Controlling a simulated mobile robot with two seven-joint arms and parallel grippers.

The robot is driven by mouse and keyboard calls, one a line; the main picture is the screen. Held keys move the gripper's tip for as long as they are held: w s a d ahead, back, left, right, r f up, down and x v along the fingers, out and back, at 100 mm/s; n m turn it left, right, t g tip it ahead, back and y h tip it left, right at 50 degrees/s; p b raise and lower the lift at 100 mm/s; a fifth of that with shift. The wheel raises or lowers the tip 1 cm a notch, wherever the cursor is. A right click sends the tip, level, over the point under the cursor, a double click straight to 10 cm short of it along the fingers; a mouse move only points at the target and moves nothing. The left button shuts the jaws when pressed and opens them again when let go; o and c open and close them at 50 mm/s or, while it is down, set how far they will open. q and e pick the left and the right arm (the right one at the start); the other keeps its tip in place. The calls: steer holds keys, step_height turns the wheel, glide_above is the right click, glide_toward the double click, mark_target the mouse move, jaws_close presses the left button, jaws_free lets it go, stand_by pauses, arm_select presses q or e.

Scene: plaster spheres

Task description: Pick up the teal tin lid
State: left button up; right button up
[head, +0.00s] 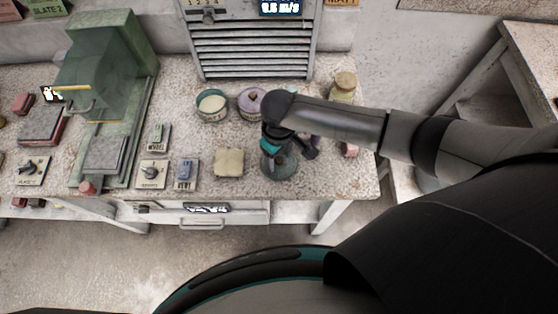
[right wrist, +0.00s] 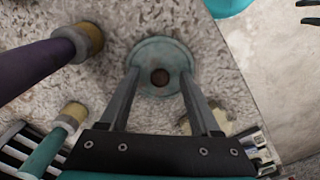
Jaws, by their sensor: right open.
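The teal tin lid (head: 279,168) is a round, grey-teal disc lying on the speckled tabletop near its front edge. In the right wrist view the lid (right wrist: 160,52) shows a dark brown knob in its middle. My right gripper (head: 279,158) is above the lid and hides part of it in the head view. In the right wrist view its two fingers (right wrist: 158,92) are spread, with the lid's knob between them in the picture. The gripper holds nothing. My left gripper is not seen in the head view.
Behind the lid stand an open teal tin (head: 211,108) and a purple tin (head: 252,104) with a knobbed lid. A beige pad (head: 229,162) lies left of it. A jar (head: 344,86) stands at the back right. My right arm hides part of the table.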

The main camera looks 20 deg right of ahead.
jaws_close()
stand_by(0.4)
steer(key=shift+r, duration=0.15)
